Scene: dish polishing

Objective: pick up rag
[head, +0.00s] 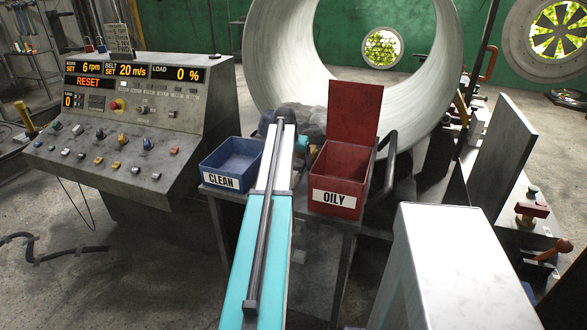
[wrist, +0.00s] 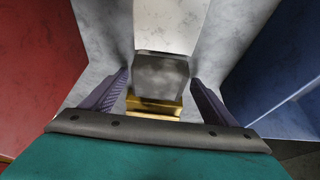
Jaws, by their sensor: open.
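A grey crumpled heap (head: 310,116) that looks like rag cloth lies on the stand behind the two bins, partly hidden by my arm. I cannot tell separate rags in it. In the wrist view my gripper (wrist: 160,82) is open, its two dark purple fingers apart. A mottled grey surface (wrist: 103,35) lies around them; I cannot tell whether it is cloth or stand. A grey block with a gold-coloured part shows between the fingers, and no cloth is clearly gripped.
The blue CLEAN bin (head: 232,163) stands left of my arm and looks empty. The red OILY bin (head: 341,178), its lid raised, stands close on the right. A control console (head: 125,120) is at left. A big pale ring (head: 270,50) rises behind.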

